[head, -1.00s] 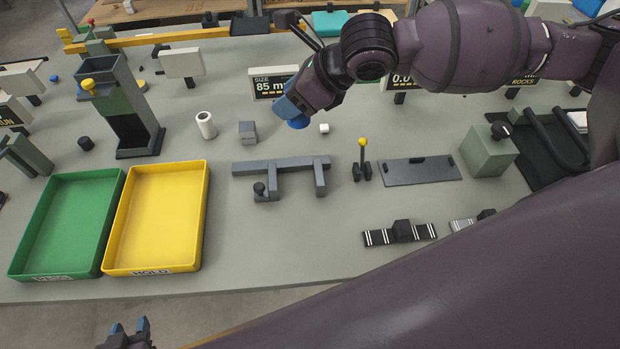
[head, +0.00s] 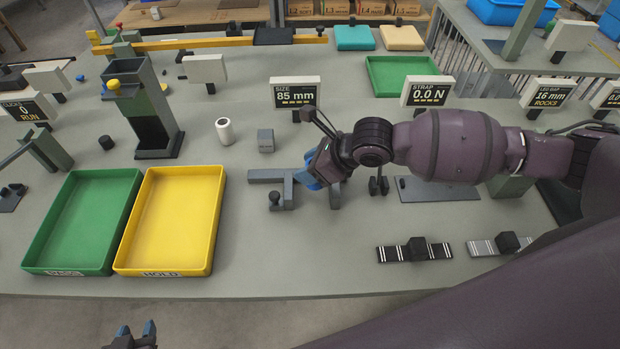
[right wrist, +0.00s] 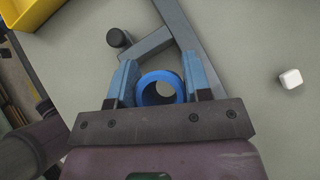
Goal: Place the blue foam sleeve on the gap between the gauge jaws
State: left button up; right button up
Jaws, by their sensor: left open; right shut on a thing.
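My right gripper (head: 314,182) is shut on the blue foam sleeve, a short ring whose rim (right wrist: 141,90) shows between the blue fingers in the right wrist view. The grey gauge (head: 266,175) has a bar with two jaws. My left gripper (head: 140,335) is open and empty at the bottom edge.
A yellow tray (head: 208,265) and a green tray (head: 35,220) stand left of the gauge. A white cylinder (head: 224,131) and grey block (head: 265,141) stand behind it. A display (head: 295,93) reads 85 mm. A white cube (right wrist: 291,78) lies nearby. The table in front is clear.

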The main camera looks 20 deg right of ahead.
jog(key=shift+f, duration=2.25)
jog(key=shift+f, duration=0.15)
jog(key=o, duration=1)
jog(key=shift+c, duration=0.2)
jog(key=shift+r, duration=0.3)
jog(key=v, duration=1.2)
jog(key=shift+f, duration=0.15)
